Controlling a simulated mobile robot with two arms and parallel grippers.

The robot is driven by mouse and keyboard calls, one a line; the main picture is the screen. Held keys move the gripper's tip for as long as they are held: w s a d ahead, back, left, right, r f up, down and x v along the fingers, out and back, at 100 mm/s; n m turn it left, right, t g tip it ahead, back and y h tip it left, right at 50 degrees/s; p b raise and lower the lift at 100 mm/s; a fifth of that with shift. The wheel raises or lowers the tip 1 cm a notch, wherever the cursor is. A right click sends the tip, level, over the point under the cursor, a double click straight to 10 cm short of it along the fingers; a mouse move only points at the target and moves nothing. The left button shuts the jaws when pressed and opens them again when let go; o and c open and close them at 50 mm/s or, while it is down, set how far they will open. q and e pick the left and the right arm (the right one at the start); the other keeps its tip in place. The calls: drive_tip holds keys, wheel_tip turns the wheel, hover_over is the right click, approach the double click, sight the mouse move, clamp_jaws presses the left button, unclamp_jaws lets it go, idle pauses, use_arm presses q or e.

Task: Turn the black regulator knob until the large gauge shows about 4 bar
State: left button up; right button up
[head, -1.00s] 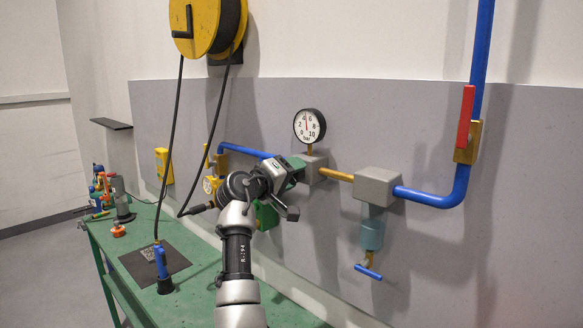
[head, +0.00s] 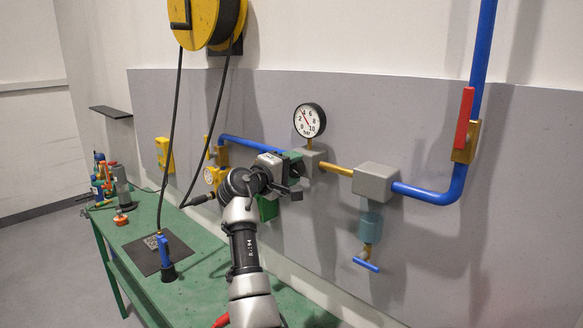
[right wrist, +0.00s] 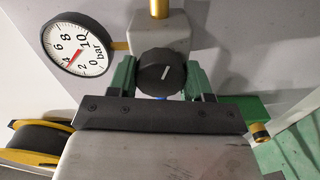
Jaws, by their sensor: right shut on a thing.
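The large round gauge (head: 309,120) with a white face stands above the grey regulator block (head: 311,160). Its red needle points up and left in the head view, close to the 4. In the right wrist view the gauge (right wrist: 84,45) appears turned, its needle also near the 4. The black regulator knob (right wrist: 157,72) with a white line mark sits in front of the block. My right gripper (head: 291,165) is shut on the knob, one green finger on each side of it. The knob is hidden in the head view. My left gripper is not in view.
A blue pipe (head: 432,195) runs right to a red-handled valve (head: 464,118). A grey block (head: 376,183) has a blue-handled drain (head: 366,264) below it. A yellow hose reel (head: 213,22) hangs its black hose over the green bench (head: 198,268).

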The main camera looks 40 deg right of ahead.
drive_tip(key=o, duration=0.9)
drive_tip(key=shift+d, duration=0.15)
drive_tip(key=shift+a+f+b, duration=0.15)
drive_tip(key=shift+a+b, duration=0.2)
drive_tip(key=shift+a, duration=0.15)
drive_tip(key=a+b, duration=0.1)
drive_tip(key=a, duration=0.2)
drive_tip(key=a+b, duration=0.2)
drive_tip(key=a, duration=0.1)
drive_tip(key=s+a+b, duration=0.1)
drive_tip(key=a, duration=0.2)
drive_tip(key=shift+a, duration=0.35)
